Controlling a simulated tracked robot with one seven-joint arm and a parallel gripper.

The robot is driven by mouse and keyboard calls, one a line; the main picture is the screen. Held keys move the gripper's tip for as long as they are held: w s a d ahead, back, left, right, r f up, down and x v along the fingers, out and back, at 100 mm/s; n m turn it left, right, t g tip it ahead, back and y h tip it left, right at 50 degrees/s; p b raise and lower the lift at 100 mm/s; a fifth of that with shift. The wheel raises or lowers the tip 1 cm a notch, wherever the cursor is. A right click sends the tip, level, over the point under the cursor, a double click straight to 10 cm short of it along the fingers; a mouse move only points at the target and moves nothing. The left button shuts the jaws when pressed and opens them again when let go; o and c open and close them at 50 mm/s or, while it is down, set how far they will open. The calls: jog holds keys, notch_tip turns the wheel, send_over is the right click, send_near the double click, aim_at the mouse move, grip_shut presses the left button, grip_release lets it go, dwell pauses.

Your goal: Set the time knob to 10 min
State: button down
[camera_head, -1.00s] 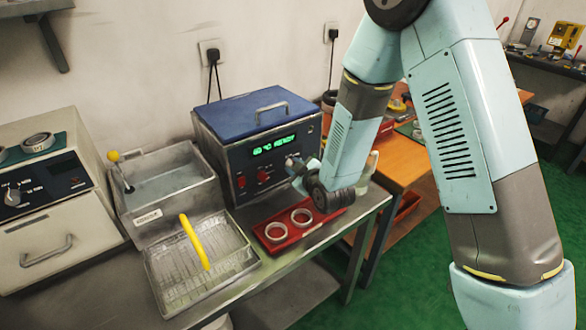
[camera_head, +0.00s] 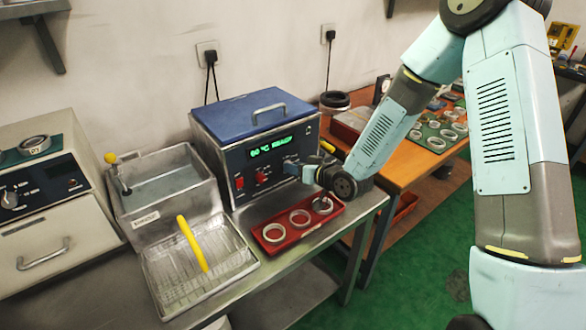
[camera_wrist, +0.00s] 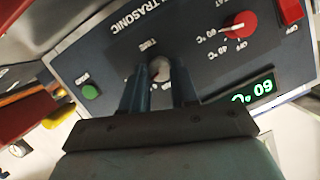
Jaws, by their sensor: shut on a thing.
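The ultrasonic cleaner (camera_head: 225,160) stands on the steel bench with a blue lid and a dark front panel. Its green display (camera_head: 270,146) reads 60 °C and a word like READY; it also shows in the wrist view (camera_wrist: 252,91). The time knob (camera_wrist: 159,68) is a small grey knob marked TIME. My gripper (camera_wrist: 158,82) is shut on it, one finger on each side. Its pointer and scale are mostly hidden by the fingers. In the head view my gripper (camera_head: 305,172) reaches the panel's right part. The red heat knob (camera_wrist: 239,25) and green button (camera_wrist: 90,92) are beside it.
A red tray (camera_head: 262,240) with several metal rings lies below my wrist. A wire basket (camera_head: 160,283) with a yellow handle and a steel tank (camera_head: 140,215) stand left. An orange table (camera_head: 400,171) with parts stands right.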

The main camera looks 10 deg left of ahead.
jog(key=m, duration=0.1)
jog(key=m+y, duration=0.1)
jog(key=m, duration=0.1)
jog(key=shift+w+d+f+g+y, duration=0.2)
jog(key=shift+d+f+g+y, duration=0.1)
jog(key=shift+g, duration=0.1)
jog(key=shift+m, duration=0.4)
jog(key=c, duration=1.2)
grip_release()
jog(key=o, duration=0.3)
jog(key=shift+a+r, duration=0.1)
jog(key=shift+o, duration=0.2)
jog(key=v, duration=1.4)
jog(key=shift+w, duration=0.15)
